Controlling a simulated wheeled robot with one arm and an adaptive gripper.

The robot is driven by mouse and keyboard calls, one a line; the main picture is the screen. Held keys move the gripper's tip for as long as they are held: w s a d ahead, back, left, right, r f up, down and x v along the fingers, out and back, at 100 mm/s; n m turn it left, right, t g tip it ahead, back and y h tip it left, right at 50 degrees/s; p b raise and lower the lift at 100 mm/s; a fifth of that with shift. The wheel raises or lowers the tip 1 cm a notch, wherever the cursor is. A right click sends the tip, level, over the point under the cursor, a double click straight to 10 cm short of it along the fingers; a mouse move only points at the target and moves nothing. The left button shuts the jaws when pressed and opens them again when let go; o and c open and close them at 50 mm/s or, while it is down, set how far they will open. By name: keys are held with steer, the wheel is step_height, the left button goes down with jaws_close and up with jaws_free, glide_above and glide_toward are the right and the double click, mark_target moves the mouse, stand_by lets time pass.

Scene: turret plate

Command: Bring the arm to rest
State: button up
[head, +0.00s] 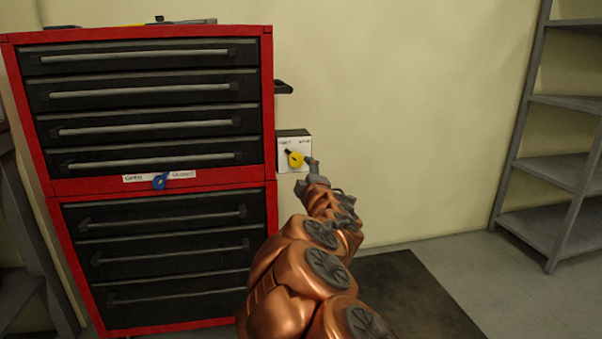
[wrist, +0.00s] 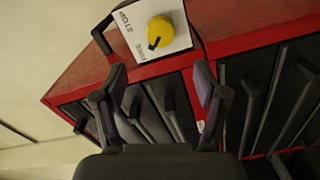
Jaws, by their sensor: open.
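My copper-coloured arm reaches forward from the bottom of the head view. My gripper (head: 312,163) is at its far end, just to the right of a white switch box (head: 289,166) with a yellow knob (head: 295,159). In the wrist view my gripper (wrist: 160,92) has its two fingers spread apart with nothing between them. The white plate (wrist: 138,40) and yellow knob (wrist: 160,30) show beyond the fingertips, and I see no contact with them. The knob's dark pointer is turned toward the plate's left label in the head view.
A red cabinet (head: 270,110) with black drawers stands left of the box. A blue knob (head: 160,181) sits on its labelled strip. A dark handle (head: 284,87) juts from its right side. Grey shelves (head: 563,140) stand at the right. A dark mat (head: 405,290) lies on the floor.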

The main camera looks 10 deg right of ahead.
steer(key=shift+s+a, duration=0.1)
steer(key=shift+s, duration=0.2)
steer(key=shift+r, duration=0.1)
steer(key=s+d+r+m+g+h+p, duration=0.3)
steer(key=s+d+r+m+h+p, duration=0.4)
steer(key=d+r+p, duration=0.35)
steer(key=s+d+r+m+g+p, duration=0.1)
steer(key=s+d+m+g+p, duration=0.1)
steer(key=s+g+p, duration=0.3)
steer(key=s+d+r+m+p, duration=0.1)
steer(key=s+d+m+p, duration=0.15)
steer(key=s, duration=0.45)
steer(key=s+a+r+m+g+y+p, duration=0.1)
steer(key=s+a+r+g+y+p, duration=0.1)
steer(key=s+a+g+p, duration=0.2)
steer(key=s+a+r+m+g+y+p, duration=0.1)
steer(key=s+a+p, duration=0.5)
steer(key=s, duration=1.4)
steer(key=s+a+r+m+g+y+p, duration=0.1)
steer(key=s+a+r+g+y+p, duration=0.3)
steer(key=s+p, duration=0.6)
steer(key=s+g, duration=0.2)
steer(key=shift+a+r+g+p, duration=0.25)
steer(key=shift+a+g+p, duration=0.05)
steer(key=shift+a, duration=0.1)
steer(key=shift+s, duration=0.15)
steer(key=shift+c, duration=0.4)
